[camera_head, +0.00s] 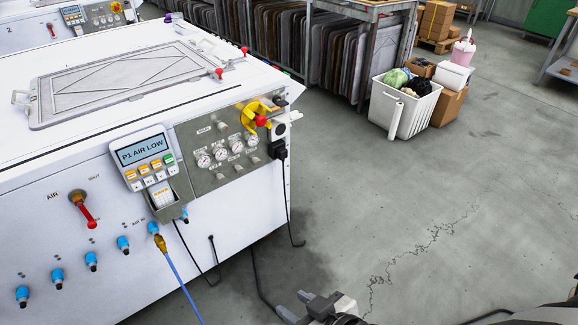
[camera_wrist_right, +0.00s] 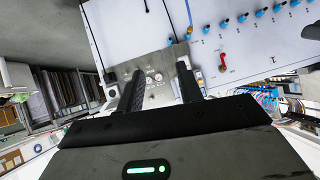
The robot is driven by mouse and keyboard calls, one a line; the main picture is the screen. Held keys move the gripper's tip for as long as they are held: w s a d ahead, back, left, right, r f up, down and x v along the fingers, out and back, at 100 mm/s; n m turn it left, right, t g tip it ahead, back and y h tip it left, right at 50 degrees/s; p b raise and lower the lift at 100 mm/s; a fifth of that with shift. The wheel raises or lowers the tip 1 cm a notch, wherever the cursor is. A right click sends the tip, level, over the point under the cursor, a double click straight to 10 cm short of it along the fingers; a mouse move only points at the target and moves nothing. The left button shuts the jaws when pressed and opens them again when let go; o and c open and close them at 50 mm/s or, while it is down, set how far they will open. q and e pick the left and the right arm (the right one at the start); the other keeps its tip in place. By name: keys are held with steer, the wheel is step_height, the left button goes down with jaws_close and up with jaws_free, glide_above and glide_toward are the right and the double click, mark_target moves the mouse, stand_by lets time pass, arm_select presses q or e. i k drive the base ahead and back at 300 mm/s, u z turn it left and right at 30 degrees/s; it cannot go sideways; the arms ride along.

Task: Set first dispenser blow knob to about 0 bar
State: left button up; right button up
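The grey control panel (camera_head: 215,128) on the white machine's corner carries several round gauges (camera_head: 221,154) with small knobs (camera_head: 238,169) around them. The labels are too small to read, so I cannot tell which knob is the first dispenser blow knob or what its gauge reads. The panel (camera_wrist_right: 160,96) also shows in the right wrist view, between the fingers but at a distance. My right gripper (camera_head: 303,304) is low at the bottom of the head view, right of the machine and apart from it. In the wrist view its fingers (camera_wrist_right: 159,68) are spread and empty. My left gripper is not in view.
A display unit (camera_head: 143,153) reading "P1 AIR LOW" stands left of the panel. A red button in a yellow guard (camera_head: 261,120) is at the upper right. A red-handled valve (camera_head: 84,208), blue fittings (camera_head: 91,261) and a blue hose (camera_head: 181,282) are lower left.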

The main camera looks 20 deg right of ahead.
mark_target(255, 161)
steer(key=z, duration=0.55)
steer(key=i, duration=0.6)
steer(key=u, duration=0.85)
steer(key=i, duration=0.45)
steer(key=z, duration=0.05)
